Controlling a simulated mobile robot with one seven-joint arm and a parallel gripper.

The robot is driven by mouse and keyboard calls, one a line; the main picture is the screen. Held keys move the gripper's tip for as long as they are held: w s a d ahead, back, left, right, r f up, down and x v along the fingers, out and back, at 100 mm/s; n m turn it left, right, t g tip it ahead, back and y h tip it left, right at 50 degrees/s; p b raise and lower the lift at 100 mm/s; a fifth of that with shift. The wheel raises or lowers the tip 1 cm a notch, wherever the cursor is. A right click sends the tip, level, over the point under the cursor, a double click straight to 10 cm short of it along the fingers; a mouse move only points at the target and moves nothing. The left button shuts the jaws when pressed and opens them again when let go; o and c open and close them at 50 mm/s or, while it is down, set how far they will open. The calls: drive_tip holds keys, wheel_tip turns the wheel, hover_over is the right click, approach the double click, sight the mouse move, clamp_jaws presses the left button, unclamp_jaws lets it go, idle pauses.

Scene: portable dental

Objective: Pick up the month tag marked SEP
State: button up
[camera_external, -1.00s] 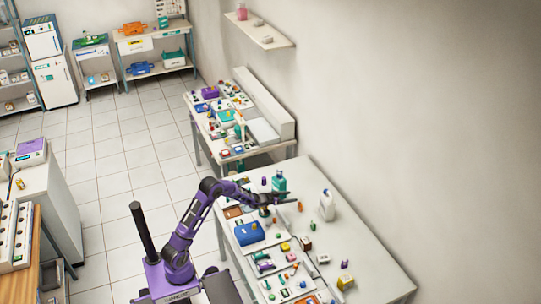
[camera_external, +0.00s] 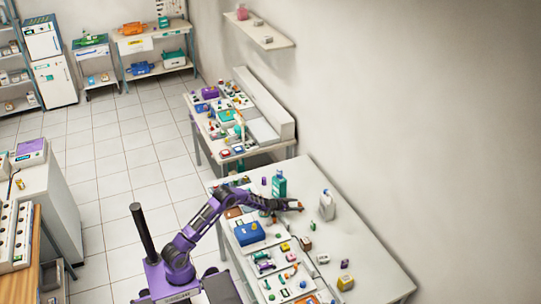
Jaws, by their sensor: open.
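My gripper (camera_external: 298,206) is open, low over or just above the near white table (camera_external: 372,260), between a teal bottle and a white jug. Whether it touches anything cannot be told at this size. No month tag marked SEP can be made out; the small items on the table are too small to read, and some are hidden behind my arm.
The teal bottle (camera_external: 279,186) stands behind my gripper, and the white jug (camera_external: 326,206) is to its right. A blue box (camera_external: 249,233) and several small items lie left and in front. The table's right side is mostly bare. A second cluttered table (camera_external: 203,158) stands behind.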

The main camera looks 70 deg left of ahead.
clamp_jaws()
idle(0.3)
drive_tip(key=shift+r, duration=0.1)
